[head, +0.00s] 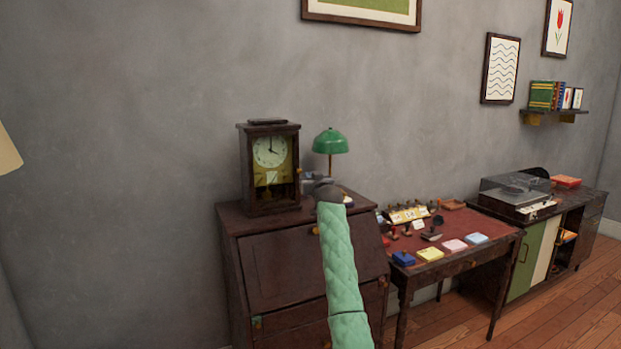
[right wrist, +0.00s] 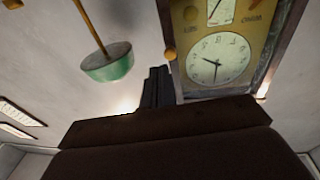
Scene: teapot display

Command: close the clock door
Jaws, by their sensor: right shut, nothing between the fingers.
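The clock (head: 250,165) is a dark wooden case with a pale round dial and a gold lower panel, upright on top of the slant-front desk. Its dial also shows upside down in the right wrist view (right wrist: 218,58), with a small round gold knob (right wrist: 169,55) at the near edge of the frame. I cannot tell how far the clock door stands from the case. My right gripper (head: 306,181) is shut and empty, just right of the clock's lower front. Its dark fingertips (right wrist: 159,72) are close to the clock frame; contact is unclear. My left gripper is out of view.
A green lamp (head: 330,142) stands behind and right of my right gripper; its shade is also in the right wrist view (right wrist: 107,63). The desk (head: 275,265) has a closed slanted front. A table (head: 460,262) with stamps and coloured boxes stands to the right.

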